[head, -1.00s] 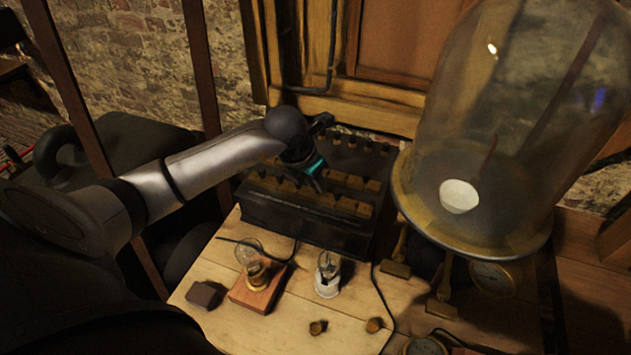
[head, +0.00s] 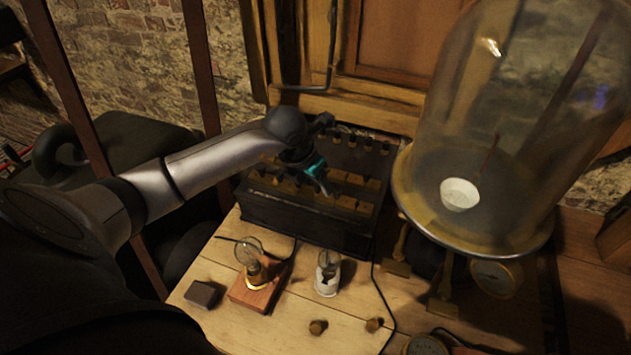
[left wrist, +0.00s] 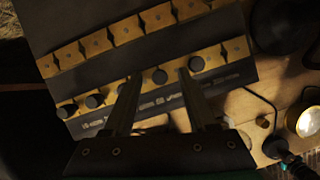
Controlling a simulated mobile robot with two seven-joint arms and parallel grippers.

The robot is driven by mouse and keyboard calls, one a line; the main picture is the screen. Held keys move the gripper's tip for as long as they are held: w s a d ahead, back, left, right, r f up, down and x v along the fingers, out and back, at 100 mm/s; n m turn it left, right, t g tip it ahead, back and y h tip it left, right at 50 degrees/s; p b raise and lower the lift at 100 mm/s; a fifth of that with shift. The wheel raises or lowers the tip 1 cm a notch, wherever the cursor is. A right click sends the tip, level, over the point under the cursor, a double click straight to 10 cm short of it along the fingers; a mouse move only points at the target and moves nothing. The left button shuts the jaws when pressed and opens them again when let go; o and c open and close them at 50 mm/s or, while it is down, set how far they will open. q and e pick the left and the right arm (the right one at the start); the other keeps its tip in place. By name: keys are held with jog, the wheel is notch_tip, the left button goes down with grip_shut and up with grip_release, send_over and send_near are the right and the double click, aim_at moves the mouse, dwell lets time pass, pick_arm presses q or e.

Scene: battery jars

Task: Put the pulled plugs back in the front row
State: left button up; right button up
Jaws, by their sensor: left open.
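The dark plug box (head: 300,224) stands at the back of the wooden table, with rows of brass blocks on top. My left gripper (head: 323,181) is above the box, open, with nothing seen between its fingers. In the left wrist view the gripper (left wrist: 158,90) points at the front row of brass blocks (left wrist: 140,82), where several black plug heads (left wrist: 160,76) show. The fingers cover part of this row. Two loose plugs lie on the table near its front edge, one left (head: 318,327) and one right (head: 374,324). My right gripper is not in view.
A lamp on a wooden base (head: 256,284), a small white-based glass bulb (head: 327,274) and a dark block (head: 203,294) stand before the box. A large glass bell jar (head: 520,130) is close on the right. A cable crosses the table beside the right loose plug.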

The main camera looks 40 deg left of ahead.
pick_arm(q)
jog(key=v, duration=1.5)
jog(key=shift+p, duration=0.3)
